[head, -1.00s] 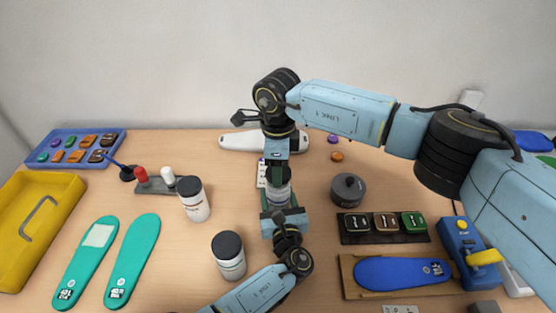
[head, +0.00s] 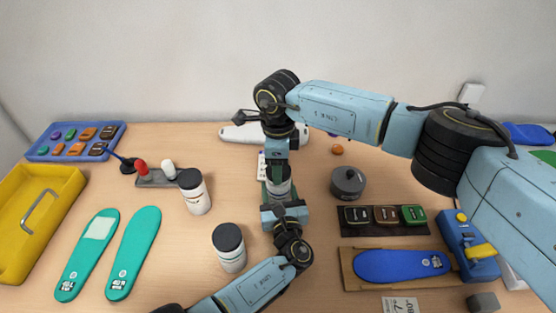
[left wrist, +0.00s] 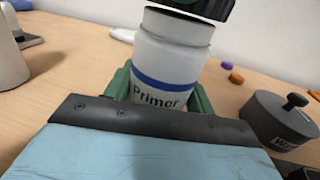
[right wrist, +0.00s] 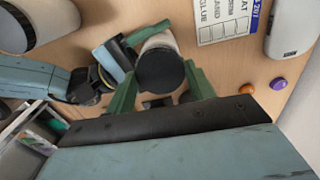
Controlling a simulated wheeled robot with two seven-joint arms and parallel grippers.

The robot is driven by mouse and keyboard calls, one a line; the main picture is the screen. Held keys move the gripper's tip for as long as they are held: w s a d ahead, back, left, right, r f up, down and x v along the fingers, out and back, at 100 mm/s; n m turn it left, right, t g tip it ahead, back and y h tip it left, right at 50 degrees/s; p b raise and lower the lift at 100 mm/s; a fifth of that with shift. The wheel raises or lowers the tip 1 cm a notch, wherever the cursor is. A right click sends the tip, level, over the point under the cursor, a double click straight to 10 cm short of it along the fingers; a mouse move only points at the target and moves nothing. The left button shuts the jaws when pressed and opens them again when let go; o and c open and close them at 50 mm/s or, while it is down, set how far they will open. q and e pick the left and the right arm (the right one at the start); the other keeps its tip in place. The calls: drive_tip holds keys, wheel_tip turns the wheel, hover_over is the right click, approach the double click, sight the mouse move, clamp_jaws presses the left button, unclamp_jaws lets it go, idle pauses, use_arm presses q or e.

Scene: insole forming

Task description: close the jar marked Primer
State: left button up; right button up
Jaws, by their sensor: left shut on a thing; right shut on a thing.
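The Primer jar (left wrist: 165,65) is white with a blue band, and stands upright in the left wrist view. My left gripper (left wrist: 160,88) is shut around its body, with green fingers on both sides. In the head view the jar (head: 279,188) is partly hidden between my two grippers. My right gripper (right wrist: 161,80) points down from above and is shut on a round black lid (right wrist: 161,71).
Two white jars with black lids (head: 195,192) (head: 229,247) stand left of the grippers. A dark grey round pot (head: 348,184) stands to the right. Teal insoles (head: 134,252), a yellow tray (head: 40,212) and a blue insole on a board (head: 400,266) lie farther out.

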drive_tip(key=shift+f, duration=0.55)
idle(0.4)
